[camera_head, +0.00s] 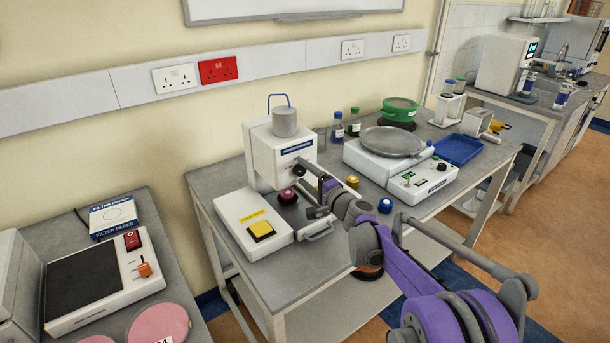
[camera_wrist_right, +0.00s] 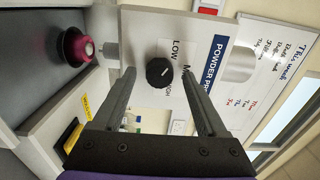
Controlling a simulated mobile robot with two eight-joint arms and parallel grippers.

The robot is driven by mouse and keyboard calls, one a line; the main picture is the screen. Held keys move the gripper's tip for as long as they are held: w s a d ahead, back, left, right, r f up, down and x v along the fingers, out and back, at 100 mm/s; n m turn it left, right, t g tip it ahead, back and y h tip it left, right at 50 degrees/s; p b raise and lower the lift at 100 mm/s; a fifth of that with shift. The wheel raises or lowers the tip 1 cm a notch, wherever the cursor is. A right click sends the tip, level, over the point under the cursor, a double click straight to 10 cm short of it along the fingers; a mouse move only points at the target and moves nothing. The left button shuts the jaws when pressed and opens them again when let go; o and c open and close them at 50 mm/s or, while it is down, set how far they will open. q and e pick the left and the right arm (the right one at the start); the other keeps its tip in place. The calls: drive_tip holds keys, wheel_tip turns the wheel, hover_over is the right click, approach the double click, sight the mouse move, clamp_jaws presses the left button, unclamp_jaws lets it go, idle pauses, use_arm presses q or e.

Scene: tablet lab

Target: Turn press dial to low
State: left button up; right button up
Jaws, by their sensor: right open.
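The powder press (camera_head: 262,158) is a white machine with a blue-lettered front, standing on the grey bench. Its dial (camera_wrist_right: 159,72) is a round black knob on the white face, with LOW, a partly hidden M label and a HIGH label beside it. I cannot clearly read where its pointer stands. My right gripper (camera_head: 312,175) is at the press head, open. In the right wrist view its two fingers reach towards the face, one on each side of the dial, with gaps visible. In the head view the gripper covers the dial. My left gripper is not in view.
A red knob (camera_head: 288,196) and a yellow button (camera_head: 261,230) are on the press's lower part. A white balance (camera_head: 385,170) with a round pan stands to the right, near a blue tray (camera_head: 458,150). A hotplate-like device (camera_head: 100,280) sits on the left bench.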

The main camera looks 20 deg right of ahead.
drive_tip(key=b+v, duration=0.1)
drive_tip(key=v, duration=0.9)
drive_tip(key=shift+s, duration=0.3)
